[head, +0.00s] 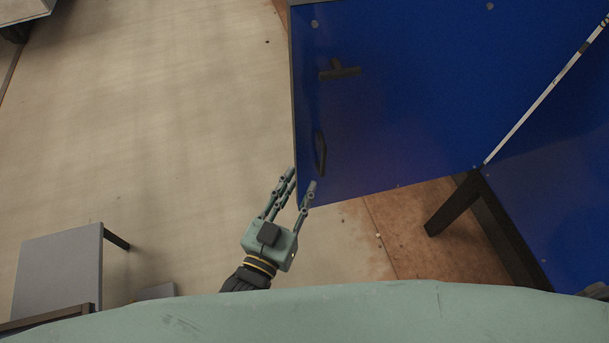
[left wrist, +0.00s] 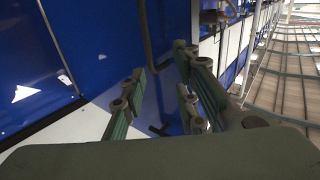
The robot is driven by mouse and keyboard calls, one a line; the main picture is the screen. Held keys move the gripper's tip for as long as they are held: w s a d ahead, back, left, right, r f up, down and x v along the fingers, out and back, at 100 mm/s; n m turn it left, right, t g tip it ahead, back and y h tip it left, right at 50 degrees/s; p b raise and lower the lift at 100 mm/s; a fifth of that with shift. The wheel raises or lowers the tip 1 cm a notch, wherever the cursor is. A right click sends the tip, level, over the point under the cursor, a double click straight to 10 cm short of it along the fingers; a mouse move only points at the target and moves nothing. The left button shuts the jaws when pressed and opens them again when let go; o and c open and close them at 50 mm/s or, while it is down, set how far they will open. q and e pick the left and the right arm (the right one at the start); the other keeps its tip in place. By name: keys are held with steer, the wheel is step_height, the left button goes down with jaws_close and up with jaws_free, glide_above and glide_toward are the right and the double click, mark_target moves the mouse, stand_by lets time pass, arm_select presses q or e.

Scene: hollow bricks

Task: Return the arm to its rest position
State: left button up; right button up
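My left gripper (head: 301,181) is in the lower middle of the head view, its fingers pointing up toward the lower left corner of a large blue panel (head: 410,100). Its fingers are spread apart with nothing seen between them. In the left wrist view the open fingers (left wrist: 160,88) show with blue surface behind them. I cannot tell whether a fingertip touches the panel. A black handle (head: 320,153) sits on the panel just above the fingertips. My right gripper is not in view.
A black T-shaped fitting (head: 340,72) is higher on the panel. A white strip (head: 545,92) runs along the panel's right side, with dark legs (head: 455,203) below. A grey table (head: 58,272) stands at the lower left.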

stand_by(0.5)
arm_select(q)
steer(key=s+a+f+g+y+b, duration=0.1)
steer(key=s+a+f+g+y, duration=0.15)
steer(key=f, duration=0.95)
steer(key=s+a+f+n+g+y+b, duration=0.15)
steer(key=a+f, duration=0.25)
steer(key=f, duration=0.7)
steer(key=s+a+f+m+g+y, duration=0.1)
steer(key=s+a+f+g, duration=0.2)
steer(key=f, duration=0.9)
steer(key=s+a+f+n+g+y, duration=0.1)
steer(key=s+a+f+g, duration=0.1)
steer(key=s+a+f, duration=0.3)
steer(key=s+a+f+g+y+b, duration=0.1)
steer(key=s+a+f+g, duration=0.2)
steer(key=s+a+f, duration=0.2)
steer(key=s+a+f+n+g+y+b, duration=0.1)
steer(key=s+a+f+g, duration=0.1)
steer(key=s+a+f, duration=0.3)
steer(key=s+f, duration=0.4)
steer(key=s, duration=0.6)
steer(key=shift+a+f+n+g, duration=0.3)
steer(key=shift+f+n+g, duration=0.05)
steer(key=shift+f+g, duration=0.05)
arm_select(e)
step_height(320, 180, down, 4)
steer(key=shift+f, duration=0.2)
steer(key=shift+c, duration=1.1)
